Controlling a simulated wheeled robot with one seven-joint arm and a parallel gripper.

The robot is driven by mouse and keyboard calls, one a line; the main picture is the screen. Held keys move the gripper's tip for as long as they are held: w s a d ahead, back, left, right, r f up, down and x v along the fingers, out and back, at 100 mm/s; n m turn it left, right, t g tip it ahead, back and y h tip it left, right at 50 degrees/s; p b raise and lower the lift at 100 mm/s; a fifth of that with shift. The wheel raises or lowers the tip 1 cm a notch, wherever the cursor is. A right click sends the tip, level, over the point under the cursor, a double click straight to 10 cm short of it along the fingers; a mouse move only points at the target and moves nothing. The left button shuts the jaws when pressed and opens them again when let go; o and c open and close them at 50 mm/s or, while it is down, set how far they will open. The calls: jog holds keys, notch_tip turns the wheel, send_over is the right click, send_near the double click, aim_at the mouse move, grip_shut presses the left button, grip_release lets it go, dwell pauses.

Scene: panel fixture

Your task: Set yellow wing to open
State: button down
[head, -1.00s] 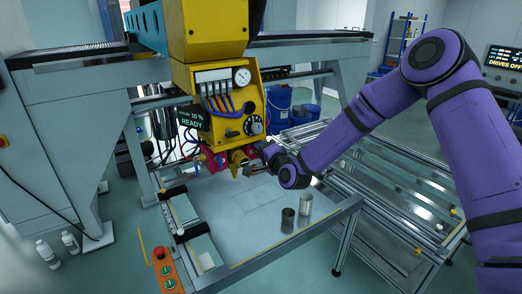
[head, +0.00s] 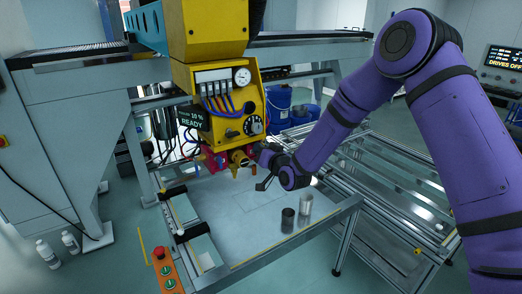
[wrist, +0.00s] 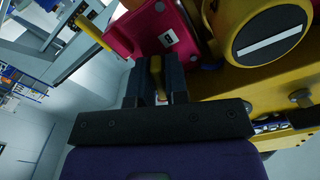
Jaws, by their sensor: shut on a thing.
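The yellow wing (wrist: 156,68) shows in the wrist view as a narrow yellow tab between the two dark fingers of my gripper (wrist: 155,80). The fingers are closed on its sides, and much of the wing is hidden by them. Beside it are a red block (wrist: 147,30) with a small white label and a round yellow knob (wrist: 268,42) with a white bar. In the head view my gripper (head: 262,168) is at the lower right of the yellow machine head, close to its yellow fitting (head: 239,157). I cannot tell the wing's setting.
The yellow panel (head: 222,105) carries a gauge, a dial, hoses and a screen reading READY. Below is a grey table (head: 245,205) with a dark cylinder (head: 288,220) and a lighter one (head: 306,204). A red-buttoned orange box (head: 165,268) stands at the front left.

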jog(key=shift+n, duration=2.3)
jog(key=shift+f, duration=0.1)
jog(key=c, duration=1.2)
grip_release()
jog(key=v, duration=1.1)
jog(key=shift+w, duration=0.1)
